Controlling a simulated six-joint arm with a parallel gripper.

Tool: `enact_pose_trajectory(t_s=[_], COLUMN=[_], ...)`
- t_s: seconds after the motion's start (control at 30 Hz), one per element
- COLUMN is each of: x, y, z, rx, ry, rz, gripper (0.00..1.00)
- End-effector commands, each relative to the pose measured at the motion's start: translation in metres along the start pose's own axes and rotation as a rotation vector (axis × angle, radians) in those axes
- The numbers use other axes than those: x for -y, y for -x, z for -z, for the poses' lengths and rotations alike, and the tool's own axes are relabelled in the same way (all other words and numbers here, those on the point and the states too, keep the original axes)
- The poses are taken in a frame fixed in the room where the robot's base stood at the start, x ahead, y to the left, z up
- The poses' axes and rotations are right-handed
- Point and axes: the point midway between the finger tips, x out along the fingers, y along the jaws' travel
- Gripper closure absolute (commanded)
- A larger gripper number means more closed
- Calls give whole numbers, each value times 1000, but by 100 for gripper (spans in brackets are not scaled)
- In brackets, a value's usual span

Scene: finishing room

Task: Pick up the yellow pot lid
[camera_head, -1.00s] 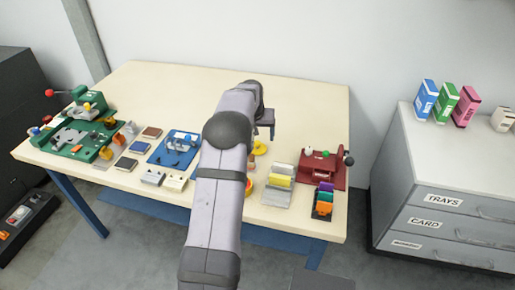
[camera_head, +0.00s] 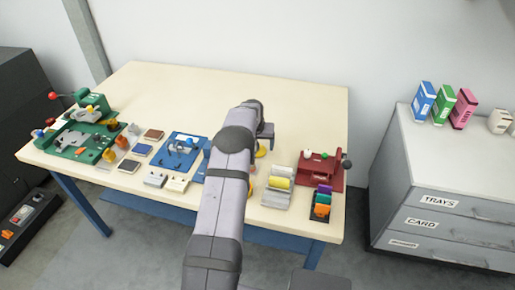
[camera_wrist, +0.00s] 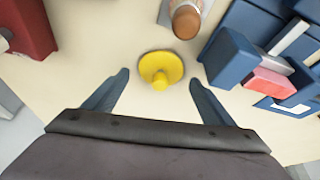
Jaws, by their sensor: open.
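The yellow pot lid (camera_wrist: 161,66) is a round disc with a knob, lying on the cream table. In the wrist view it sits between and just beyond my fingertips. My gripper (camera_wrist: 159,78) is open, with one dark blue finger on each side and nothing between them touching the lid that I can see. In the head view my gripper (camera_head: 266,131) is over the right half of the table, and my arm hides most of the lid (camera_head: 261,152).
In the wrist view a brown-topped cylinder (camera_wrist: 187,20) stands just beyond the lid. A blue fixture (camera_wrist: 240,62) is close on the right, and a red block (camera_wrist: 30,28) is at upper left. In the head view the back of the table (camera_head: 200,90) is clear.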

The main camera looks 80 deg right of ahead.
Motion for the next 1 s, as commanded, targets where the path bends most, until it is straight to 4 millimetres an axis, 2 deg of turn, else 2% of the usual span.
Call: enact_pose_trajectory(t_s=[0.17,0.4,0.57,0.6,1.0], x=[0,0,0,0,0], y=[-8,-8,-8,-8,-6], z=[0,0,0,0,1], rx=[1,0,0,0,-1], ry=[0,0,0,0,0], rz=[0,0,0,0,0], gripper=[23,23,61,65,66])
